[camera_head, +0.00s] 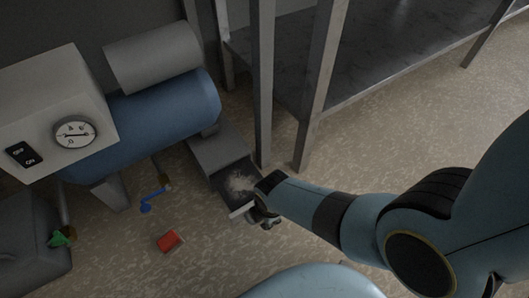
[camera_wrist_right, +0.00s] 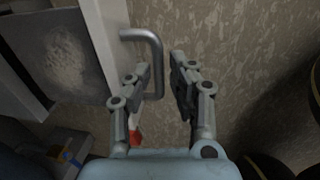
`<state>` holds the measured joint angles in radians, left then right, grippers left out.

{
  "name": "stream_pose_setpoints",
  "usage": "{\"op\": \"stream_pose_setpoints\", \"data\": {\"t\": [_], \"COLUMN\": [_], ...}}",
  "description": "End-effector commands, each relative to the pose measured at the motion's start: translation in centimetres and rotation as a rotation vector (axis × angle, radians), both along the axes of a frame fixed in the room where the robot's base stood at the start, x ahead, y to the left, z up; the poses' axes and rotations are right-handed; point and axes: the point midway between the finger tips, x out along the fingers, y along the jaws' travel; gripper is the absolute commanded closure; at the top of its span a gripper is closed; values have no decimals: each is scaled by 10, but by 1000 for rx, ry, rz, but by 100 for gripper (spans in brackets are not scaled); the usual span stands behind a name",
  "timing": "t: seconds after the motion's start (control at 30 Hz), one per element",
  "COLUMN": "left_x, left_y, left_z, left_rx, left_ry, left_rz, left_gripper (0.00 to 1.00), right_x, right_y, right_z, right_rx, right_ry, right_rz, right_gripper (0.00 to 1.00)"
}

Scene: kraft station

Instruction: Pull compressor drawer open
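The compressor (camera_head: 165,112) has a blue tank, a grey cylinder on top and a pale box with a dial and a switch. Its low drawer (camera_head: 222,186) stands open and shows a pale dusty patch inside. The drawer (camera_wrist_right: 108,40) also shows at the upper left of the right wrist view. A grey bar handle (camera_wrist_right: 157,65) sticks out from its front. My right gripper (camera_head: 266,216) is at the drawer front. In the wrist view my right gripper (camera_wrist_right: 162,72) has its fingers apart, with the handle between them, closer to the left finger. My left gripper is not in view.
A metal shelf unit (camera_head: 316,95) stands right behind the drawer, with a leg close by it. A red block (camera_head: 169,241) and a blue item (camera_head: 150,201) lie on the floor. A grey box (camera_head: 28,240) is at lower left. The floor in front of the drawer is mostly clear.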

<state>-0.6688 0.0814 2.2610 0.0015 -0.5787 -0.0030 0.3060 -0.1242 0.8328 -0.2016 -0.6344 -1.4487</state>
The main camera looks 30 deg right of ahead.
Motion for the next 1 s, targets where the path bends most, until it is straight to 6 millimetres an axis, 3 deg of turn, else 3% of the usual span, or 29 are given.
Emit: {"op": "stream_pose_setpoints", "data": {"t": [0.37, 0.8, 1.0], "left_x": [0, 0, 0], "left_y": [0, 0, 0], "left_z": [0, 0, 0], "left_rx": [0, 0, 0], "left_ry": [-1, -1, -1], "left_rz": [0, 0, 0], "left_gripper": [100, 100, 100], "right_x": [0, -10, -12], "right_y": [0, 0, 0], "right_z": [9, 64, 74], "right_rx": [0, 0, 0], "right_ry": [-5, -3, -1], "right_rz": [0, -1, 0], "right_gripper": [79, 79, 79]}}
